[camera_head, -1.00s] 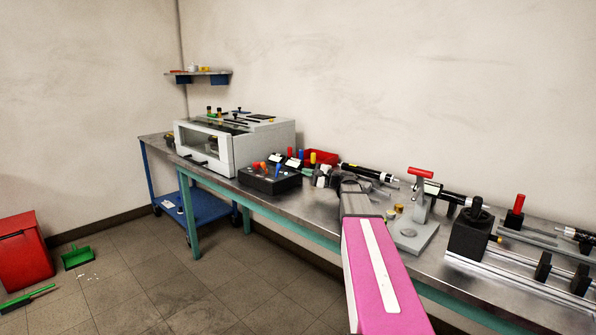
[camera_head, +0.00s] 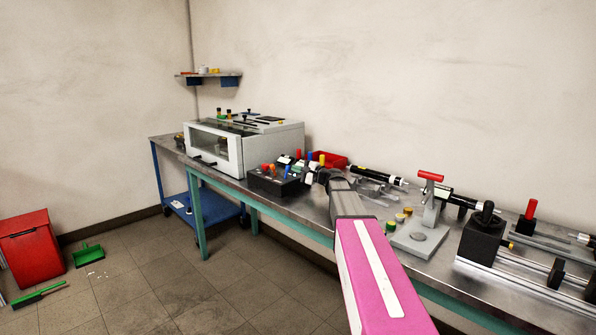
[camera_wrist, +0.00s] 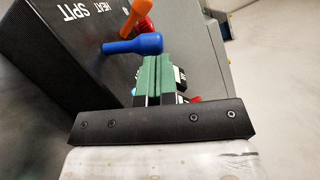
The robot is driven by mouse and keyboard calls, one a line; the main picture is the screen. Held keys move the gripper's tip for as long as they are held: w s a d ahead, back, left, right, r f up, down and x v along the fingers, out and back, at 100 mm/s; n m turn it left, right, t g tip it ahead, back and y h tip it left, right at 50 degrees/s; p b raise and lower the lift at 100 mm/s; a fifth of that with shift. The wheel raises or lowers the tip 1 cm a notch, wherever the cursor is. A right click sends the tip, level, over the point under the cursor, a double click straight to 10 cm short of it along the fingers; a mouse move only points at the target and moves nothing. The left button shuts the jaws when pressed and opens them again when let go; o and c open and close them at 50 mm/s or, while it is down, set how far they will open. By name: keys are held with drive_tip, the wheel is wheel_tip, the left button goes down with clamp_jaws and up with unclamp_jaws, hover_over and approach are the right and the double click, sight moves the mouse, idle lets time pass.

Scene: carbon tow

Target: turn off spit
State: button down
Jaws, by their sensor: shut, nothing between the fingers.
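The dark control box (camera_head: 276,184) stands on the metal bench and shows large in the wrist view (camera_wrist: 75,70), with white labels "HEAT" and "SPIT". A blue lever (camera_wrist: 133,46) sticks out of its face. An orange lever (camera_wrist: 138,9) and a red-orange lever (camera_wrist: 142,27) lie beyond it; the blue lever also shows in the head view (camera_head: 288,172). My gripper (camera_wrist: 158,62) has its green fingers shut and empty, their tips close beside the blue lever's thick end. I cannot tell whether they touch. In the head view my gripper (camera_head: 312,177) is right of the box, partly hidden by my arm.
A white cabinet with a window (camera_head: 240,145) stands left of the box. A red bin (camera_head: 330,160) and upright coloured handles are behind my gripper. A press with a red handle (camera_head: 430,205) and a rail fixture (camera_head: 484,240) occupy the bench's right. The floor in front is open.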

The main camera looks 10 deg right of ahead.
drive_tip(key=shift+s+a+r+n+g+h, duration=0.15)
drive_tip(key=shift+a+r+n+g, duration=0.05)
drive_tip(key=shift+n, duration=0.4)
drive_tip(key=shift+s+a+r+n+g+h, duration=0.15)
drive_tip(key=shift+a+r+n+g, duration=0.05)
drive_tip(key=shift+n, duration=0.4)
drive_tip(key=shift+s+a+r+n, duration=0.35)
drive_tip(key=shift+a+n, duration=0.1)
drive_tip(key=shift+n, duration=0.55)
drive_tip(key=shift+s+a+r+n+g+h, duration=0.15)
drive_tip(key=shift+s+a+n+h, duration=0.15)
drive_tip(key=shift+n, duration=0.45)
drive_tip(key=shift+s+a+n+g+h, duration=0.15)
drive_tip(key=shift+a+n+h, duration=0.25)
drive_tip(key=shift+n, duration=0.35)
